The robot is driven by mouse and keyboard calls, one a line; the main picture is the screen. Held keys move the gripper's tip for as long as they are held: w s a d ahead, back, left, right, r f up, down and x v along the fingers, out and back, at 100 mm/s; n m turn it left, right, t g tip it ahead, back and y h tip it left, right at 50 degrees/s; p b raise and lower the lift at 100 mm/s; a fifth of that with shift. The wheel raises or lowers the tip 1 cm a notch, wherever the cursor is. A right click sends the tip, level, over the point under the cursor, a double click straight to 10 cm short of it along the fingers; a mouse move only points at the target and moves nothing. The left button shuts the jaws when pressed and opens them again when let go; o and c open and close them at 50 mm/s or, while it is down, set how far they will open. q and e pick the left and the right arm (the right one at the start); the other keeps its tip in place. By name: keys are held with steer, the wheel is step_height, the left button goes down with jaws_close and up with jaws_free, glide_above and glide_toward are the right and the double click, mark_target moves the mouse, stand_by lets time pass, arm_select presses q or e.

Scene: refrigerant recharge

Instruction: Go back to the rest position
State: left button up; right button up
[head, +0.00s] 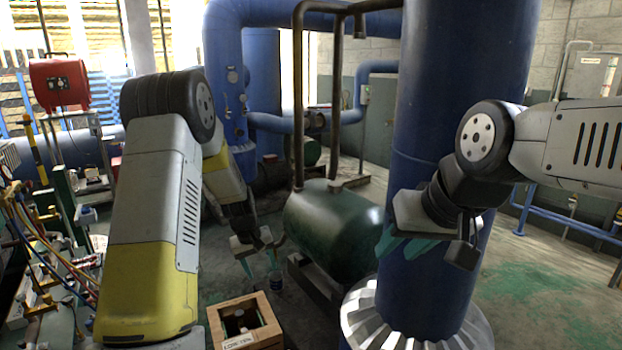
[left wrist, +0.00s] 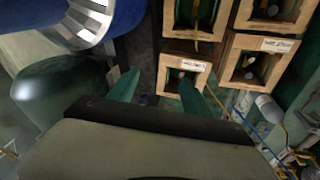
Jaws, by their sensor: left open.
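My left gripper (head: 258,266) hangs in the middle of the head view, fingers down, just above and behind a wooden crate (head: 244,326). My right gripper (head: 405,246) is at the right of the head view, in front of the big blue column. Its teal fingers show nearly side-on, so I cannot tell their opening. I see nothing held in it.
A green tank (head: 330,232) stands right of my left gripper. The blue column (head: 455,130) rises from a pale ribbed base (head: 365,318). Tubes and clutter fill the left side, with a red box (head: 60,84) behind. Several wooden crates (left wrist: 270,41) show in the left wrist view.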

arm_select(q)
steer(key=s+r+m+t, duration=0.1)
steer(key=s+r, duration=0.4)
steer(key=r, duration=0.5)
steer(key=s+r+m+t, duration=0.1)
steer(key=s+r, duration=0.4)
steer(key=r, duration=0.4)
steer(key=s+r+m+t, duration=0.1)
steer(key=s+r, duration=0.3)
steer(key=s, duration=0.6)
steer(key=s+r+m, duration=0.1)
steer(key=s+r, duration=0.4)
steer(key=s, duration=0.5)
steer(key=shift+d+m+t+h, duration=0.3)
steer(key=shift+d+t+h, duration=0.05)
steer(key=shift+t+h, duration=0.05)
steer(key=shift+s, duration=0.1)
